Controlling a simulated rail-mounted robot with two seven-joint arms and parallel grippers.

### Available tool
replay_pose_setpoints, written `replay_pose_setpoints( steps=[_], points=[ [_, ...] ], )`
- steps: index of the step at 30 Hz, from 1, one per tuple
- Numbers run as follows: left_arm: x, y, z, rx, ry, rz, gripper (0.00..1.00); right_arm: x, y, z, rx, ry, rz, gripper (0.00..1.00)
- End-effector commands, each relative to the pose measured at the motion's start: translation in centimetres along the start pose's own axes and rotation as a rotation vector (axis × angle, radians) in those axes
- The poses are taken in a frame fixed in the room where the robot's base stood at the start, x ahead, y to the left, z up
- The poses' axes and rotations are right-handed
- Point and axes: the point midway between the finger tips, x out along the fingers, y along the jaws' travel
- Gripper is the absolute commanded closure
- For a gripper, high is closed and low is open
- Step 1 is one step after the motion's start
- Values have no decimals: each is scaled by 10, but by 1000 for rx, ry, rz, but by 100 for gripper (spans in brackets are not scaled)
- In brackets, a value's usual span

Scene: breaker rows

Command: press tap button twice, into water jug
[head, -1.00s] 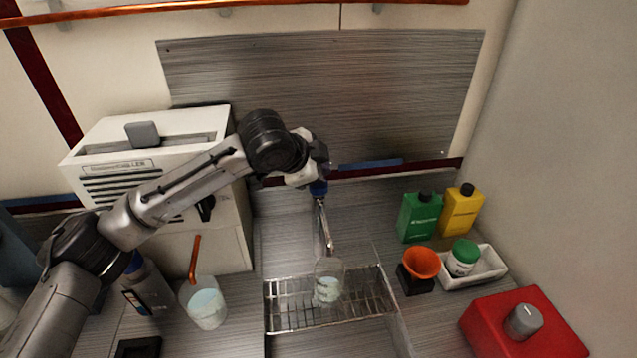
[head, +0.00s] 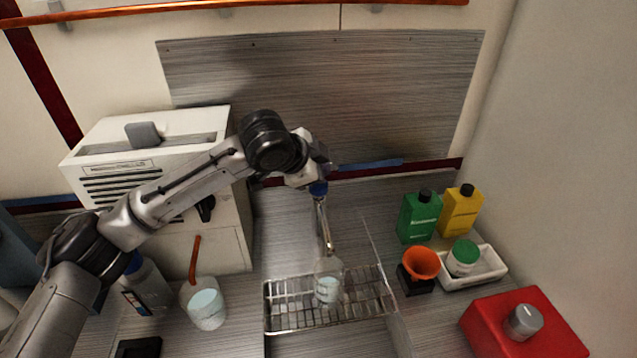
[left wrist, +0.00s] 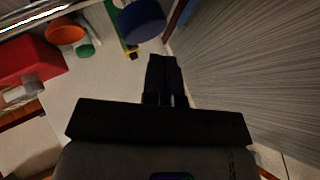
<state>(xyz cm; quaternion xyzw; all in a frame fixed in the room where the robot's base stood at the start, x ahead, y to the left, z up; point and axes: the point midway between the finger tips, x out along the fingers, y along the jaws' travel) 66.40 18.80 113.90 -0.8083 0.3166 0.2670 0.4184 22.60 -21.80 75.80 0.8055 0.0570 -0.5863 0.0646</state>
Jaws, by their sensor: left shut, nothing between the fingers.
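The tap has a blue round button (head: 318,188) on top and a thin metal spout (head: 325,228) below it. The clear water jug (head: 328,280) stands upright on the wire rack under the spout, with some pale liquid low in it. My left gripper (head: 321,171) is at the tap's top, close to the blue button, its fingers partly hidden by the wrist. In the left wrist view, the black fingers (left wrist: 163,72) are shut with nothing between them, and the blue button (left wrist: 141,22) lies just beyond their tips. I cannot tell whether they touch. My right gripper is not seen.
A wire rack (head: 285,318) is set in the counter. Left are a white machine (head: 225,235), a cup (head: 205,305) with an orange stick and a bottle (head: 148,285). Right are green (head: 419,218) and yellow (head: 461,213) bottles, an orange funnel (head: 422,263) and a red box (head: 490,335).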

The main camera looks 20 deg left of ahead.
Motion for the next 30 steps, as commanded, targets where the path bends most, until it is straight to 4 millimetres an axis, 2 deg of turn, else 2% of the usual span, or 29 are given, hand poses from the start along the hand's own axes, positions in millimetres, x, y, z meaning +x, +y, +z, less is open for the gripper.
replay_pose_setpoints(
  steps=[17,30],
  points=[
    [0,0,0,0,0,0,100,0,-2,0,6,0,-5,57],
    [6,4,4,0,0,0,100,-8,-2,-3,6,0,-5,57]
  ],
)
